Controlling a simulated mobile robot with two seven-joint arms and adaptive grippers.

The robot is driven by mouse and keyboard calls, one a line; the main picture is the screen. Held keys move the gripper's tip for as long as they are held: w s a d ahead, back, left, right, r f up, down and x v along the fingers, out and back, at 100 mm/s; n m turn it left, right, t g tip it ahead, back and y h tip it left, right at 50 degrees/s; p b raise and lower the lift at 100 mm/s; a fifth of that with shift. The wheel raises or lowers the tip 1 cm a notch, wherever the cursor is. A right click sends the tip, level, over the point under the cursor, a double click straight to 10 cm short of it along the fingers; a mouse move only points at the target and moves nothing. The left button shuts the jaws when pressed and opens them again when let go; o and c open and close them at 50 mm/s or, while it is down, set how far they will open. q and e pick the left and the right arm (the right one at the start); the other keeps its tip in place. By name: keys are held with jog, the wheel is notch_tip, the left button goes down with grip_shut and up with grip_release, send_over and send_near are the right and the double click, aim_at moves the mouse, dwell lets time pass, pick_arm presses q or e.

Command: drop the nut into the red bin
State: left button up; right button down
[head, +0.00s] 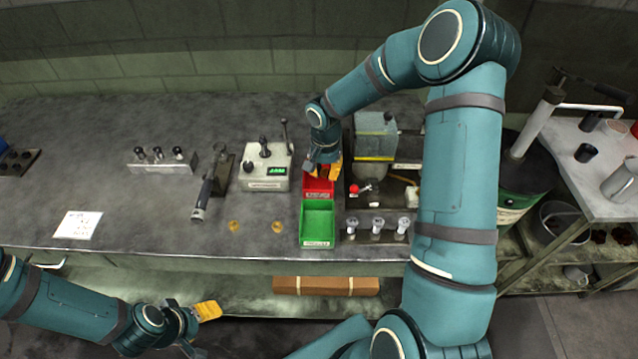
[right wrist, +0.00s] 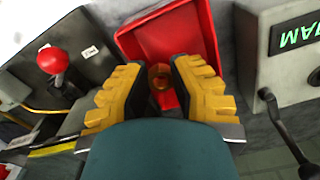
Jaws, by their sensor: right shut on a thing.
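The red bin (head: 318,187) stands on the bench, directly behind the green bin (head: 317,222). My right gripper (head: 324,170) is over the back part of the red bin. In the right wrist view the same gripper (right wrist: 160,82) points down at the red bin (right wrist: 168,36), its yellow fingers shut on a small brass nut (right wrist: 160,75). The nut is above the bin floor; the exact height is hard to tell. In the head view the fingers hide the nut. My left gripper (head: 200,312) is low, in front of the bench; its opening does not show clearly.
Two brass rings (head: 277,227) lie left of the green bin. A grey box with a green display (head: 265,168) stands left of the red bin. A machine with a red knob (head: 354,188) stands right of it. Bolts in a holder (head: 377,225) are at front right.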

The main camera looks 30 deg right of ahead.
aim_at(324, 187)
jog(key=c, duration=0.8)
grip_release()
jog(key=shift+c, duration=0.2)
jog(key=shift+r, duration=0.1)
notch_tip(324, 187, up, 12)
